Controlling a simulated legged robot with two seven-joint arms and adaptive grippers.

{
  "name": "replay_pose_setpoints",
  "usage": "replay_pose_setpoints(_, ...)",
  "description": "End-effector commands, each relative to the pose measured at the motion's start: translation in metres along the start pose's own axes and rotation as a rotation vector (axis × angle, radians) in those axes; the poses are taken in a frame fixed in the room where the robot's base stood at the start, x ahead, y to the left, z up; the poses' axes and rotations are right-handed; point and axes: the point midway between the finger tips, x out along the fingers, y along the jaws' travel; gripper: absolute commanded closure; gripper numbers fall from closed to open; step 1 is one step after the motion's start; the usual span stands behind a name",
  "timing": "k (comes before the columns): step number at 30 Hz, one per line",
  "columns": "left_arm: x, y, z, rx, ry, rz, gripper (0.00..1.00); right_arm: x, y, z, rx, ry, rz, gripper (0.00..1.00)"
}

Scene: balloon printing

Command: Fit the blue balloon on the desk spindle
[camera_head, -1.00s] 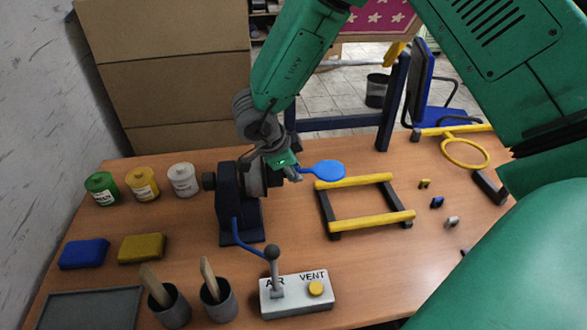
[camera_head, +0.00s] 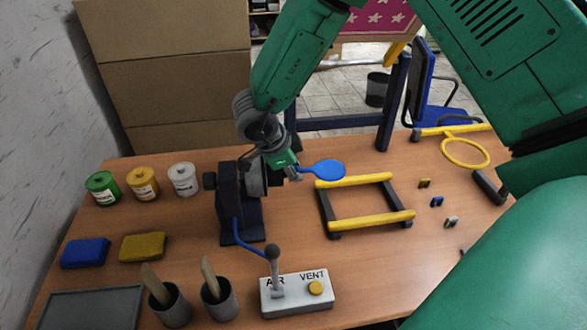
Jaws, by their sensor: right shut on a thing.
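The blue balloon (camera_head: 325,170) is flat and paddle-shaped, with its neck pointing left. My right gripper (camera_head: 294,172) is shut on the neck end of the balloon and holds it out to the right, above the desk. The dark desk spindle unit (camera_head: 238,212) stands on the desk just left of my gripper, with a blue hose running down from it. The spindle tip is hidden behind my gripper, so I cannot tell whether the balloon's neck is around it or beside it. My left gripper is not in view.
A yellow and black frame (camera_head: 367,219) lies right of the spindle unit. A control box (camera_head: 296,296) with a lever and yellow button is in front. Paint cans (camera_head: 143,184), pads (camera_head: 85,253) and cups (camera_head: 219,302) fill the left. A yellow ring (camera_head: 466,153) is at right.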

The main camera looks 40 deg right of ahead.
Motion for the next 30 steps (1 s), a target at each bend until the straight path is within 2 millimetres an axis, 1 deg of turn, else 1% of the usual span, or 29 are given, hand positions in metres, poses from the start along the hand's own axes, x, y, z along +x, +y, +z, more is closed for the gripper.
replay_pose_setpoints(30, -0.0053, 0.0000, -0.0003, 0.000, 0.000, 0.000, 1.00, -0.0003, -0.0001, 0.0004, 0.000, 0.000, 0.000, 0.89)
